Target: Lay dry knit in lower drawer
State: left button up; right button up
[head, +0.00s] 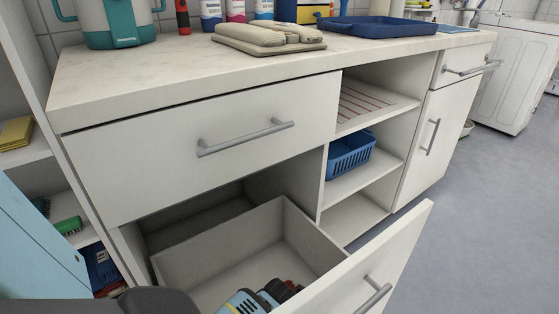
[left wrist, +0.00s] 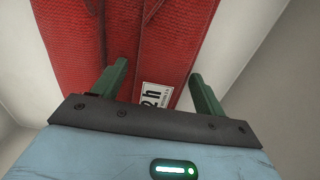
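The lower drawer (head: 225,250) is pulled open below the counter, with its front panel (head: 372,270) at the lower right. My left gripper reaches down into the drawer; its blue body (head: 243,303) shows at the bottom edge of the head view. In the left wrist view, the red folded knit (left wrist: 140,40) with a white tag (left wrist: 155,95) lies beneath the left gripper (left wrist: 158,80). Its two green fingers stand apart over the knit, not visibly pinching it. Pale drawer surfaces flank the knit. My right gripper is not in view.
The upper drawer (head: 240,140) is closed. Folded beige cloth (head: 268,38), a blue tray (head: 365,26) and a teal container (head: 115,22) stand on the counter. A blue basket (head: 350,155) sits on an open shelf. The floor at the right is clear.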

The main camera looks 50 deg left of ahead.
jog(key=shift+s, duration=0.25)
pick_arm(q)
jog(key=shift+r, duration=0.45)
notch_tip(320, 180, up, 12)
jog(key=p, duration=0.6)
jog(key=shift+f+p, duration=0.25)
jog(key=shift+p, duration=0.1)
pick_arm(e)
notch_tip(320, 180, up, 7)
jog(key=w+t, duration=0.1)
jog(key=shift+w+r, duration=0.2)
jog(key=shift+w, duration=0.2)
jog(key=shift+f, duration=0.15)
